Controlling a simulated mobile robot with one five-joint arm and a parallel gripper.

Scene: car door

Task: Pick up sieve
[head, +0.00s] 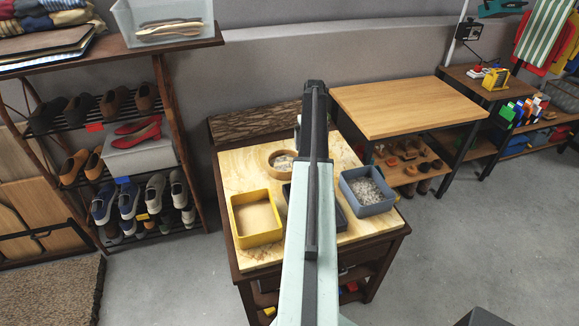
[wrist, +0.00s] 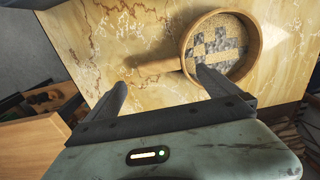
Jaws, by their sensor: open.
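The sieve is a round wooden hoop with a mesh bottom and a straight wooden handle. It lies on the yellow marbled tabletop, and its hoop (wrist: 252,70) and handle (wrist: 155,68) show in the wrist view. Grey patches show on or through the mesh. In the head view the hoop (head: 268,154) is partly hidden by my arm. My gripper (wrist: 160,78) is open and empty over the handle. Its left finger appears near the handle's free end and its right finger near the hoop. I cannot tell the height gap. The fingers are hidden in the head view.
On the same table (head: 240,180) stand a yellow bin (head: 256,220), a blue-grey bin (head: 368,190) of pale gravel and a dark tray, mostly hidden by my arm. A shoe rack (head: 115,150) stands left; a wooden bench (head: 410,105) stands right.

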